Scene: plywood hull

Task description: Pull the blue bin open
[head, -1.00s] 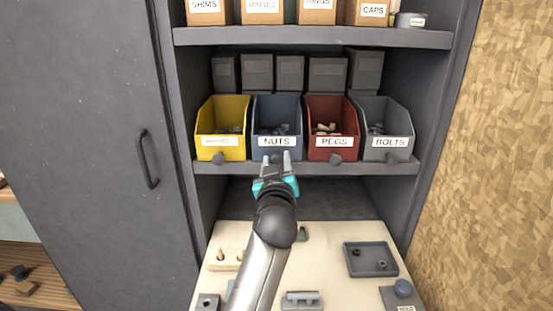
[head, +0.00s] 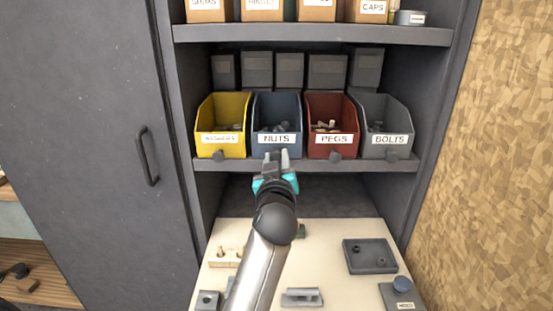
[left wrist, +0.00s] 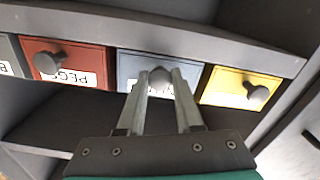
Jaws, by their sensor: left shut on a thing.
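The blue bin (head: 277,118), labelled NUTS, stands on the cabinet shelf between the yellow and red bins. Small dark parts lie in it. My left gripper (head: 277,156) is at its front, below the label. In the left wrist view the gripper (left wrist: 160,88) has its two fingers shut around the round grey knob (left wrist: 161,76) on the blue bin's front (left wrist: 137,66). The fingers cover part of the label. My right gripper is in neither view.
A yellow bin (head: 222,120) stands close on the left, a red PEGS bin (head: 332,115) and a grey BOLTS bin (head: 384,118) on the right. Below is a pale worktop (head: 335,275) with small parts and a grey tray (head: 370,243). A cabinet door (head: 95,200) is at left.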

